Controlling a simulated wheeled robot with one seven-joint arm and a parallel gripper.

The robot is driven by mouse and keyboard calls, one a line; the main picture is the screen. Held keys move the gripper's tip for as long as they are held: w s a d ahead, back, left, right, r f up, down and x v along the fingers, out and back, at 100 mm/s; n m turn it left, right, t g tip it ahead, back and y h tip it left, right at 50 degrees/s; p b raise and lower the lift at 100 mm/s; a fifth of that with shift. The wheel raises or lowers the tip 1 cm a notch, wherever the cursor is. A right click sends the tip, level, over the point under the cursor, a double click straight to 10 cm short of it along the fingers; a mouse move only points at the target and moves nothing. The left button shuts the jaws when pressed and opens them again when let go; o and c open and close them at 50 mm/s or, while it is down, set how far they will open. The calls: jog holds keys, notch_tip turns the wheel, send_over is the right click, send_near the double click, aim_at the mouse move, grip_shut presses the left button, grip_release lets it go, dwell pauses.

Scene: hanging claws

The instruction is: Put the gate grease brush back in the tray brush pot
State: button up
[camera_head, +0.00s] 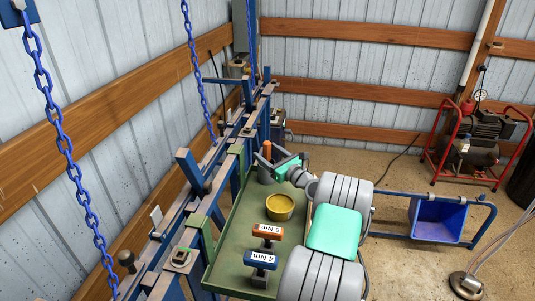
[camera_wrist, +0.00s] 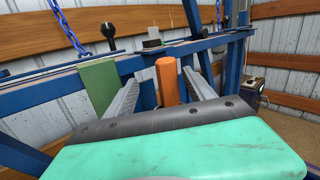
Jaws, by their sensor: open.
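An upright orange handle (camera_head: 266,150), which looks like the grease brush, stands at the far end of the green tray (camera_head: 228,240). Below it is a dark grey cylinder (camera_head: 264,174) that may be the brush pot; whether the handle rises from inside it is unclear. In the wrist view the orange handle (camera_wrist: 167,80) stands between the two grey fingers, with its lower end hidden by my gripper. My gripper (camera_head: 269,159) is open around or just short of the handle, with room on both sides. Bristles are not visible.
A yellow round tub (camera_head: 280,207) sits in the tray, with an orange "6 Nm" block (camera_head: 267,232) and a blue "4 Nm" block (camera_head: 261,260) nearer. A blue rail with posts (camera_head: 190,175) runs left of the tray. Blue chains (camera_head: 58,130) hang over it.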

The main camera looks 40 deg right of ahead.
jog(key=s+r+p, duration=0.1)
jog(key=s+p, duration=0.1)
jog(key=s, duration=0.5)
jog(key=shift+s+r, duration=0.25)
jog(key=shift+s, duration=0.15)
